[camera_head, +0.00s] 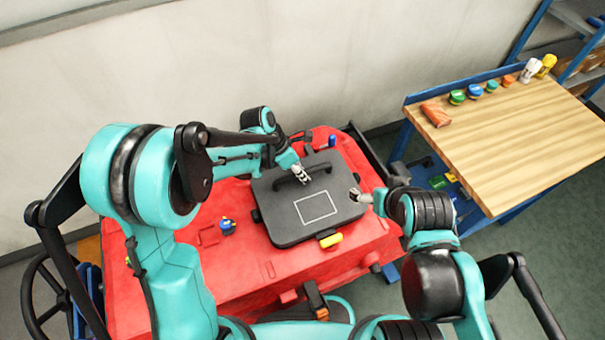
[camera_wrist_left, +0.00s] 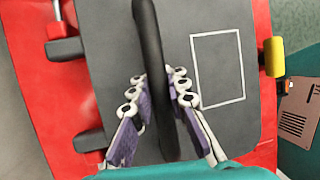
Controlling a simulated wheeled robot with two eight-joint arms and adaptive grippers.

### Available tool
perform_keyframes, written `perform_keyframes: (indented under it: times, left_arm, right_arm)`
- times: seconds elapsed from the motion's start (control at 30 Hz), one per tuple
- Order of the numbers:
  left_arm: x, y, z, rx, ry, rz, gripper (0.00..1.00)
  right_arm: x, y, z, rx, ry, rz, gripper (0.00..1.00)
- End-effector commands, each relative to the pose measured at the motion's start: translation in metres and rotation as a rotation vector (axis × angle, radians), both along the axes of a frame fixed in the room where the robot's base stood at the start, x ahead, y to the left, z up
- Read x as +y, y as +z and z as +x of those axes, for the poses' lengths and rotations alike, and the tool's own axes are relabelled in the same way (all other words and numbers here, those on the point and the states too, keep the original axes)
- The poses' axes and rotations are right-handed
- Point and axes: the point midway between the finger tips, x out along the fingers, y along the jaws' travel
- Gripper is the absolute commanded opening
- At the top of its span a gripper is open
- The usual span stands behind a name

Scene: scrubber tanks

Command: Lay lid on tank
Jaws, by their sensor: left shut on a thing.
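The dark grey lid (camera_head: 318,207), with a white rectangle outline, lies flat over the top of the red scrubber tank (camera_head: 240,265). Whether it rests fully on the tank or slightly above it, I cannot tell. My left gripper (camera_head: 301,174) is shut on the lid's black handle (camera_head: 285,182). In the left wrist view the handle (camera_wrist_left: 149,35) runs between the two purple-padded fingers (camera_wrist_left: 155,88), with the lid (camera_wrist_left: 108,35) below. My right gripper (camera_head: 360,196) is beside the lid's right edge; its jaws are too small to read.
A yellow latch (camera_head: 331,240) sits at the lid's front edge. A wooden-topped workbench (camera_head: 490,135) with several coloured containers stands to the right. A wall is behind the machine.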

Motion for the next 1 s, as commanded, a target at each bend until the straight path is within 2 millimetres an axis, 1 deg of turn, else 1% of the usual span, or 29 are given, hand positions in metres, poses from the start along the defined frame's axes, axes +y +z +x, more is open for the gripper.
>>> perform_keyframes:
  times: [0.03, 0.87, 0.9, 0.97, 1.0]
  left_arm:
    - [-0.0038, -0.0012, -0.008, 0.014, -0.013, -0.004, 0.0]
    - [-0.0044, 0.0001, -0.0083, 0.015, -0.014, -0.006, 0.0]
    - [-0.0042, 0.0, -0.0083, 0.015, -0.014, -0.006, 0.23]
    - [-0.0038, 0.0002, -0.0077, 0.014, -0.012, -0.005, 0.39]
    - [-0.0035, 0.0002, -0.0071, 0.013, -0.012, -0.005, 0.39]
  right_arm:
    - [0.0, -0.0009, 0.0, 0.0, 0.0, 0.0, 0.87]
    - [0.0, -0.0024, 0.0, 0.0, 0.0, 0.0, 0.87]
    - [0.0, -0.0023, 0.0, 0.0, 0.0, 0.0, 0.87]
    - [0.0, -0.0023, 0.0, 0.0, 0.0, 0.0, 0.87]
    - [0.0, -0.0022, 0.0, 0.0, 0.0, 0.0, 0.87]
